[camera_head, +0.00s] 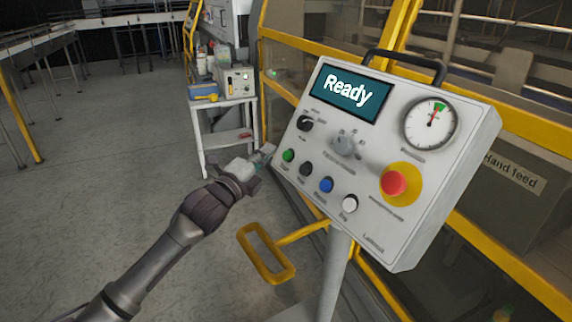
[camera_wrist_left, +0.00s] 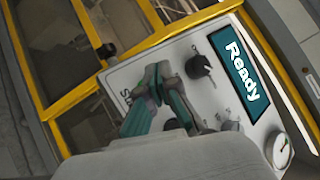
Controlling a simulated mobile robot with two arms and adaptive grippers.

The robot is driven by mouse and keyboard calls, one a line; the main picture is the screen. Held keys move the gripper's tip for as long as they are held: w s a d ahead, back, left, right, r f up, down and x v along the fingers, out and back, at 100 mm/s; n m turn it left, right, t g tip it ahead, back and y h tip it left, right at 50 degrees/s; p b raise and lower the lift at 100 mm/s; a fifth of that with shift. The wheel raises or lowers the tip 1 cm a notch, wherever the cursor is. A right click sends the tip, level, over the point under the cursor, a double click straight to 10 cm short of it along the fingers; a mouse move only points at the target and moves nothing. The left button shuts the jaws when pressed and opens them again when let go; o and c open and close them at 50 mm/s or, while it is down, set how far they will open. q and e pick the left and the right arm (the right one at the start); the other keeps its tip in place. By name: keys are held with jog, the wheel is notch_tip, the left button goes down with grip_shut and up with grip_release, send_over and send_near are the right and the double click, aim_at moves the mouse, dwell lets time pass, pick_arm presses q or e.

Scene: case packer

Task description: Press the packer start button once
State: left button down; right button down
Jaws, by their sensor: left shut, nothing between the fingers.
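The grey control panel (camera_head: 370,150) stands tilted on a post, and its screen (camera_head: 350,93) reads "Ready". My left gripper (camera_head: 268,150) is shut and empty, just left of the green button. A gap to the button seems to show, but the depth is hard to judge.
Black (camera_head: 305,169), blue (camera_head: 326,184) and white (camera_head: 349,204) buttons continue the row. A red emergency stop (camera_head: 394,182) is at right, with a black knob (camera_head: 306,122) above the green button. Yellow-framed guarding (camera_head: 540,130) stands behind.

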aim_at(286, 155)
pick_arm(q)
jog(key=shift+w+d+f+b, duration=0.25)
jog(key=shift+d+f, duration=0.05)
jog(key=shift+d, duration=0.15)
jog(key=shift+w+d+f+b, duration=0.2)
jog(key=shift+d+f+b, duration=0.1)
jog(key=shift+d, duration=0.15)
jog(key=shift+d+f, duration=0.1)
dwell(0.8)
jog(key=shift+w+d+f, duration=0.1)
jog(key=shift+w+d, duration=0.1)
jog(key=shift+w+d+f+b, duration=0.1)
jog(key=shift+d+f+b, duration=0.15)
jog(key=shift+b, duration=0.2)
dwell(0.6)
jog(key=shift+r, duration=0.1)
jog(key=shift+s+a+r+p, duration=0.35)
jog(key=shift+a+p, duration=0.2)
jog(key=shift+p, duration=0.15)
